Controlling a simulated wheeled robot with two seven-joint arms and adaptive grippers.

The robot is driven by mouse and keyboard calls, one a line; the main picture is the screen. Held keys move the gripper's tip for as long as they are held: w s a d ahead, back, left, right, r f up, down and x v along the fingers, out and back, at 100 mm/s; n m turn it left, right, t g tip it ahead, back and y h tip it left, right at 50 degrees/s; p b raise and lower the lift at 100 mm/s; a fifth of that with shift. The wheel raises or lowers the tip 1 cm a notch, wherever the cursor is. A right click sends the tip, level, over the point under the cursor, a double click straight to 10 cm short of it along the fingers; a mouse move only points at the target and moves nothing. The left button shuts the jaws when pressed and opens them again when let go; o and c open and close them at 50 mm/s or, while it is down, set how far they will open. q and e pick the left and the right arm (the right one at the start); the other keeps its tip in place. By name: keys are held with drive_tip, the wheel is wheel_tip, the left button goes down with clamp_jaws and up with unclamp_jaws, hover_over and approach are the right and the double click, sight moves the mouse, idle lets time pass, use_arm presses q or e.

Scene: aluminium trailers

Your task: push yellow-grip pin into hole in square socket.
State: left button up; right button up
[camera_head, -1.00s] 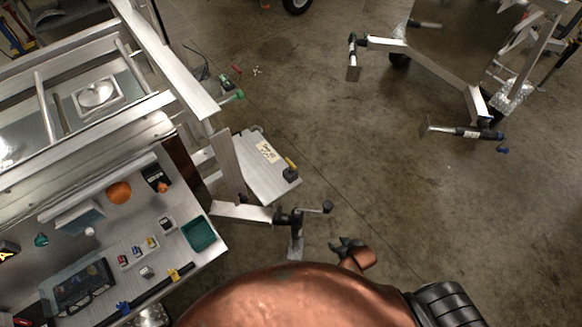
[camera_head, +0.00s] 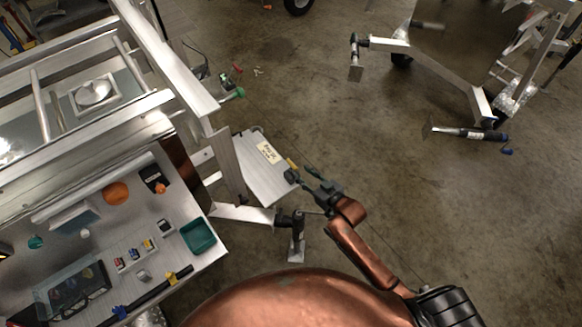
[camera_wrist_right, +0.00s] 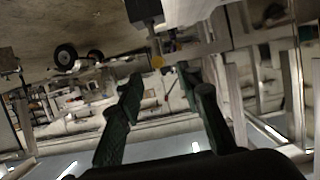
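The yellow-grip pin (camera_head: 292,163) sits at the dark square socket (camera_head: 291,176), on the right end of a silver plate. I cannot tell how deep it is in the hole. My right gripper (camera_head: 306,180) is close to the socket's right side, with its fingers pointing towards it. In the right wrist view the two green fingers (camera_wrist_right: 165,88) are spread with nothing between them. The pin's round yellow end (camera_wrist_right: 157,62) shows beyond the fingertips, below the dark socket (camera_wrist_right: 145,10). My left gripper is not in view.
The silver plate (camera_head: 258,180) bears a pale label. A jack with a crank (camera_head: 297,222) stands just below my right gripper. A workbench (camera_head: 205,260) with a teal tray (camera_head: 198,236) and small parts is at the lower left. Open concrete floor lies to the right.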

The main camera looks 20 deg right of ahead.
sight(294, 166)
drive_tip(key=b+x, duration=0.2)
drive_tip(key=x, duration=0.6)
drive_tip(key=shift+w, duration=0.1)
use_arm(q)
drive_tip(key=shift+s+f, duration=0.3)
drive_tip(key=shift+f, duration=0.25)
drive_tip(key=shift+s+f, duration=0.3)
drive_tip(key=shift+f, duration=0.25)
use_arm(e)
drive_tip(key=shift+r, duration=0.1)
drive_tip(key=shift+c, duration=0.6)
clamp_jaws()
